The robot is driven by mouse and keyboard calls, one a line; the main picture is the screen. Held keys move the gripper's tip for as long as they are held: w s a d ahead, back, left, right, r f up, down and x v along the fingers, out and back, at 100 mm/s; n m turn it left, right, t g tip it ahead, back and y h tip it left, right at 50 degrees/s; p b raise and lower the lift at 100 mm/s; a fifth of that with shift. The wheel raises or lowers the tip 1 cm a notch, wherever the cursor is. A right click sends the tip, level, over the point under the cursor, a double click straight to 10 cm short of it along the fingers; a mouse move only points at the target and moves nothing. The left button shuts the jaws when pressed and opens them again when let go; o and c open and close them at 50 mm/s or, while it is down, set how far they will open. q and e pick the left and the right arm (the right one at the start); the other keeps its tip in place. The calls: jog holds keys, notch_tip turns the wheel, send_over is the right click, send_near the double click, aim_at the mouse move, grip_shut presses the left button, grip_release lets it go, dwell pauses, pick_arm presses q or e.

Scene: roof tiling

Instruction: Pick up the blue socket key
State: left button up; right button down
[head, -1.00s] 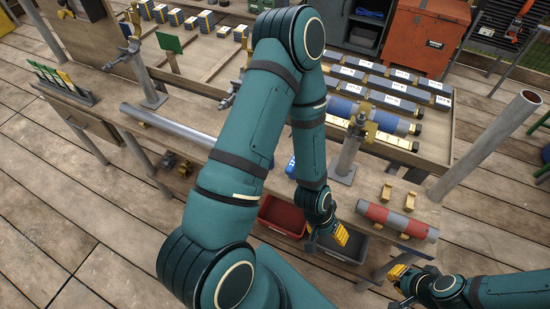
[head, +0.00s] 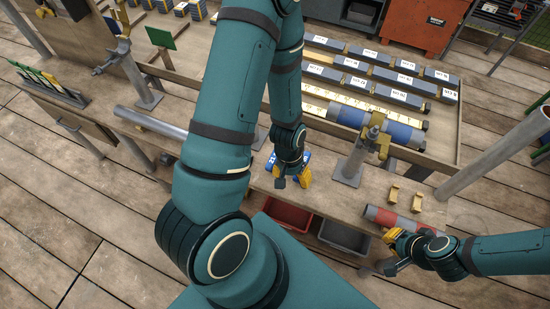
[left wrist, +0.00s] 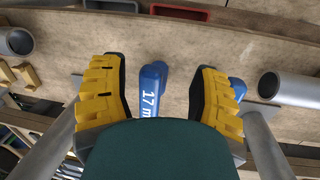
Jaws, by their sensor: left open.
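The blue socket key (left wrist: 152,92) lies on the wooden bench in the left wrist view, with white lettering "17 m" on it. Its lower end is hidden behind my wrist. Further blue pieces show beside and behind the right-hand finger; I cannot tell whether they belong to the same key. In the head view a blue part of it (head: 270,160) shows beside my left gripper (head: 293,180). That gripper is open, its yellow fingers on either side of the key, apart from it. My right gripper (head: 391,251) is at the lower right; its jaw gap is unclear.
A clamp post (head: 352,162) stands right of my left gripper. A red-banded grey pipe (head: 398,221) and yellow brackets lie on the bench further right. A red bin (head: 288,217) and a grey bin (head: 344,237) sit below the bench edge.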

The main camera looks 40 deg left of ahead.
pick_arm(q)
notch_tip(320, 180, up, 11)
jog(key=y, duration=0.2)
send_over(275, 155)
jog(key=n, duration=0.1)
jog(key=f+b, duration=0.1)
jog(key=f, duration=0.4)
jog(key=f+b, duration=0.1)
jog(key=f, duration=0.1)
jog(key=shift+s+a+f+b, duration=0.1)
jog(key=shift+s+f+b, duration=0.1)
jog(key=shift+s+b, duration=0.15)
jog(key=shift+w+f+b, duration=0.2)
jog(key=shift+f+b, duration=0.05)
jog(key=shift+f, duration=1.15)
jog(key=shift+w+f+b, duration=0.2)
jog(key=shift+f, duration=1.2)
jog(key=shift+o, duration=0.2)
jog(key=shift+f, duration=0.25)
grip_shut()
